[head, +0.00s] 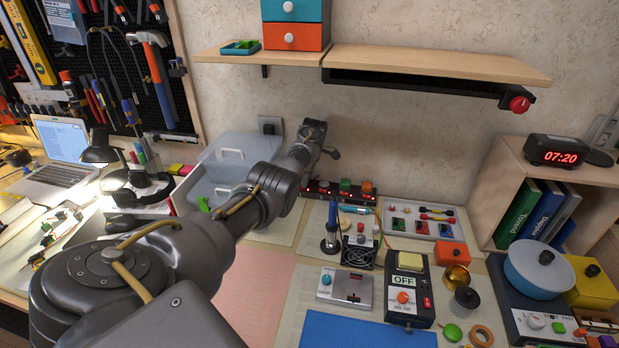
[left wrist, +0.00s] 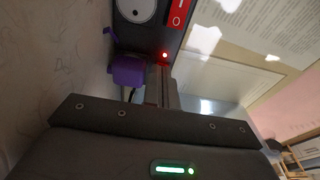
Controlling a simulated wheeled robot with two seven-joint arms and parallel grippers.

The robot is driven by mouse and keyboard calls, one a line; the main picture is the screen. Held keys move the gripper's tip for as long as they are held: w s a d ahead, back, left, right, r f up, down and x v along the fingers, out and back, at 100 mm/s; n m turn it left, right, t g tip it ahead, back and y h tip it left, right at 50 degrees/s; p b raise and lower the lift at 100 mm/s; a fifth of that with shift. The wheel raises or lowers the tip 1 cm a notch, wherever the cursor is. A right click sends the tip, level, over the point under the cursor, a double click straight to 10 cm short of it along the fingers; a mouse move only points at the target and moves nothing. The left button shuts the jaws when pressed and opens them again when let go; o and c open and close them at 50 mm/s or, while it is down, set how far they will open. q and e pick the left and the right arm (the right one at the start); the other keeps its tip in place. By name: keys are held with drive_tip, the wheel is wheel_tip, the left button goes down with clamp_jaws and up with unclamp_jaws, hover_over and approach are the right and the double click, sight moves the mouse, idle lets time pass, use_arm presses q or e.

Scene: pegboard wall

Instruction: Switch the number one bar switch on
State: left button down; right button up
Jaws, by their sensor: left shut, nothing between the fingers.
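The dark power bar (head: 344,189) lies at the foot of the wall behind the desk, with red, green and orange parts along it. Its left part is hidden behind my left arm. In the left wrist view the bar (left wrist: 150,32) shows at the top, with a red switch (left wrist: 179,13) marked with a white O, a white round socket (left wrist: 136,8) and a lit red dot. My left gripper (left wrist: 163,76) is shut and empty, its fingertips close to the bar's end near the red dot. Whether they touch it I cannot tell.
A purple plug (left wrist: 128,70) sits just beside my fingers. A clear bin (head: 225,165) stands left of my forearm. A soldering iron stand (head: 331,238), a small fan (head: 358,251) and an OFF box (head: 408,285) stand in front of the bar. A shelf (head: 430,68) hangs above.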

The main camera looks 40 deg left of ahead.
use_arm(q)
drive_tip(key=shift+s+a, duration=0.15)
drive_tip(key=shift+s, duration=0.05)
drive_tip(key=shift+s+a+p, duration=0.2)
drive_tip(key=shift+a+p, duration=0.15)
drive_tip(key=shift+a, duration=0.05)
drive_tip(key=shift+s+a, duration=0.2)
drive_tip(key=shift+a, duration=0.1)
use_arm(e)
drive_tip(key=shift+w+a+r, duration=0.2)
drive_tip(key=shift+w+r, duration=0.2)
